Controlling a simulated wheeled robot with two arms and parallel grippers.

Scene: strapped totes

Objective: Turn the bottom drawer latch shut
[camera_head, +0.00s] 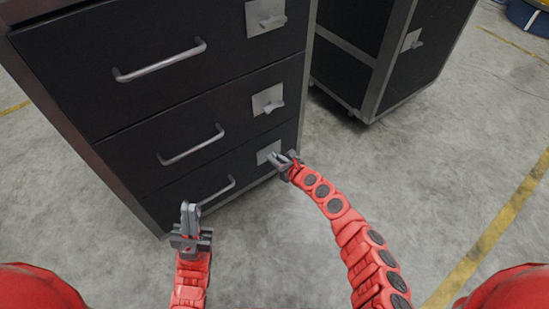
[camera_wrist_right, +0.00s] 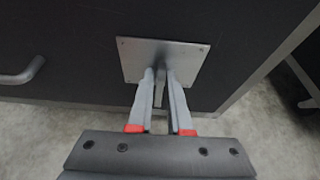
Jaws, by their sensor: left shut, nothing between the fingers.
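The bottom drawer (camera_head: 190,194) is the lowest of the black drawers and sits flush in the cabinet. Its latch plate (camera_head: 265,153) is a pale metal square at the drawer's right end. It also shows in the right wrist view, where the grey latch lever (camera_wrist_right: 160,84) stands out from it. My right gripper (camera_head: 286,158) is at this latch, its two fingers on either side of the lever and close against it. The fingers partly hide the lever. My left gripper (camera_head: 189,207) is shut and empty, pointing up in front of the bottom drawer, near its handle (camera_head: 217,193).
The middle drawer latch (camera_head: 268,100) and top drawer latch (camera_head: 265,17) are above, with bar handles to their left. A second dark cabinet (camera_head: 400,60) stands to the right. The concrete floor (camera_head: 440,170) is clear, with a yellow line (camera_head: 490,240).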

